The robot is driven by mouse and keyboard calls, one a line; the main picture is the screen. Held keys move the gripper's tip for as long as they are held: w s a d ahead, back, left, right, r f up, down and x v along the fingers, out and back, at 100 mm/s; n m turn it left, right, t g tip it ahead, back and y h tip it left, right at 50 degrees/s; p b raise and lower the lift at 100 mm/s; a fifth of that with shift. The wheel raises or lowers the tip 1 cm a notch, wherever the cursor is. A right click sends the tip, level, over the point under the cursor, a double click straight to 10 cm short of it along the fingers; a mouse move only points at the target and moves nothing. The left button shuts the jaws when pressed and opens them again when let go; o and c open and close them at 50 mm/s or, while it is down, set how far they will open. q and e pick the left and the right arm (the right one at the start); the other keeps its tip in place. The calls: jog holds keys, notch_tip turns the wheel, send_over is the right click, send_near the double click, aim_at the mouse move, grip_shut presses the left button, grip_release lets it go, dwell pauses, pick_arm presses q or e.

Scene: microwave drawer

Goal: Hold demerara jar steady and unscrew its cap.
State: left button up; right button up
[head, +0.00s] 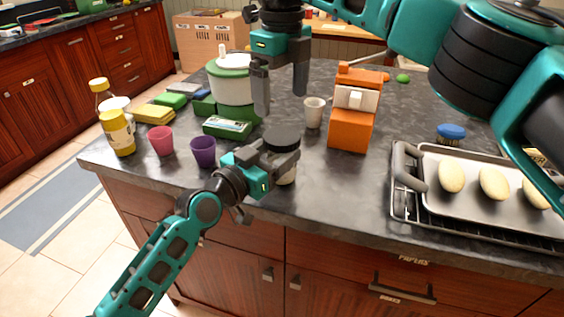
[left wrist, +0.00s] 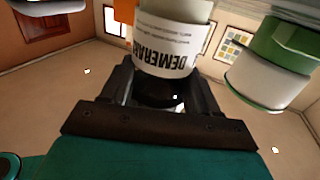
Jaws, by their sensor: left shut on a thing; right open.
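The demerara jar (head: 287,177) stands upright near the counter's front edge, with a dark round cap (head: 283,137) on top. My left gripper (head: 282,157) is shut around the jar's upper part, just under the cap; its fingers hide much of the jar. In the left wrist view, the jar's pale body with the DEMERARA label (left wrist: 168,52) shows beyond the fingers, with a dark part between them. My right gripper (head: 281,100) points down, open and empty, above and behind the jar, apart from the cap.
A purple cup (head: 203,152) and a pink cup (head: 160,141) stand left of the jar. A white and green pot (head: 230,86) is behind them. An orange box-like container (head: 349,127) and a pale cup (head: 314,112) stand behind right. A tray (head: 440,205) with loaves lies right. Bare counter separates jar and tray.

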aim_at(282, 135)
jog(key=m, duration=0.5)
jog(key=shift+s+a, duration=0.1)
jog(key=shift+a, duration=0.1)
jog(key=m, duration=0.3)
jog(key=shift+s+a+m, duration=0.1)
jog(key=shift+m, duration=0.3)
jog(key=m, duration=0.3)
jog(key=shift+f+m, duration=0.1)
jog(key=shift+m, duration=0.3)
jog(key=m, duration=0.3)
jog(key=shift+m, duration=0.3)
jog(key=m, duration=0.3)
jog(key=shift+m, duration=0.4)
jog(key=m, duration=1.1)
jog(key=shift+w+d, duration=0.2)
jog(key=shift+d, duration=0.1)
jog(key=shift+m, duration=0.3)
jog(key=shift+f, duration=3.9)
